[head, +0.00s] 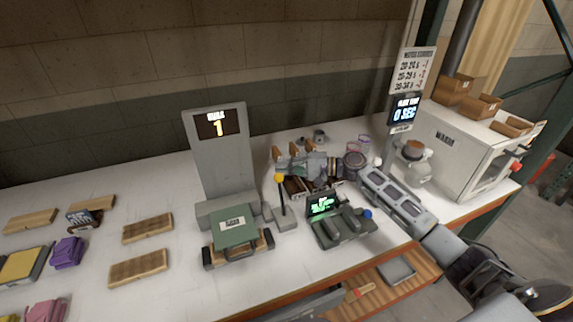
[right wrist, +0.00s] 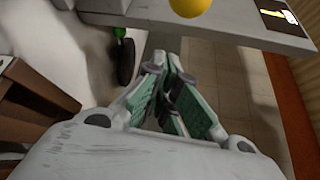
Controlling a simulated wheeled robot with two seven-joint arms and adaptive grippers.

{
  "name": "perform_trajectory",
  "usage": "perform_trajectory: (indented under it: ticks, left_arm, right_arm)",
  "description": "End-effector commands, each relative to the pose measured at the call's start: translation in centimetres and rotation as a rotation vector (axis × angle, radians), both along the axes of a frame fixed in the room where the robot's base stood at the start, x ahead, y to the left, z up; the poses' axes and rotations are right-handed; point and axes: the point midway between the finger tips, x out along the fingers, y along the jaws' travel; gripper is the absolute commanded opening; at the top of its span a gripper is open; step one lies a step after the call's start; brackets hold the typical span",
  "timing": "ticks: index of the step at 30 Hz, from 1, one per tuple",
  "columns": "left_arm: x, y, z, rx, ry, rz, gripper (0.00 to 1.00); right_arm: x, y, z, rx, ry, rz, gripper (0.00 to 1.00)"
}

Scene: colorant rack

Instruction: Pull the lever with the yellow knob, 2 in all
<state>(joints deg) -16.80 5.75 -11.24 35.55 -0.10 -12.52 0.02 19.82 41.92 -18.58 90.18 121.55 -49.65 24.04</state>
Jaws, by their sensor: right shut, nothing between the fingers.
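The lever with the yellow knob (head: 279,178) stands upright on a small grey base (head: 286,223), just right of the tall grey panel (head: 196,163). The panel's screen (head: 218,125) shows a yellow 1. The yellow knob also shows at the top edge of the right wrist view (right wrist: 190,6), cut off by the frame. My right gripper (head: 303,168) is to the right of the knob and looks apart from it. In the right wrist view its green-padded fingers (right wrist: 165,68) are closed together, empty. My left gripper is out of view.
A green-topped device (head: 235,238) stands in front of the panel. A grey device with a green-lit screen (head: 321,205) and blue knob is right of the lever. Dark bins (head: 297,186) are behind it. A white cabinet (head: 452,150) stands far right; boards and packets lie left.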

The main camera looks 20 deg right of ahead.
Motion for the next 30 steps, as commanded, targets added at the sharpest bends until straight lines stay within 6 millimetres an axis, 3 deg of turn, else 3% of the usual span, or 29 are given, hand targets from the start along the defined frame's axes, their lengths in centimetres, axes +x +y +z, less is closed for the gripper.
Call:
perform_trajectory:
  ticks: [18,30]
  left_arm:
    - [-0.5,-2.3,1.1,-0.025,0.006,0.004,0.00]
    - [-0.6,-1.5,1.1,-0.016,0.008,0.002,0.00]
  right_arm:
    - [-3.0,0.5,0.6,-0.001,0.000,0.001,0.00]
    - [-3.1,0.5,0.6,-0.001,0.000,0.001,0.00]
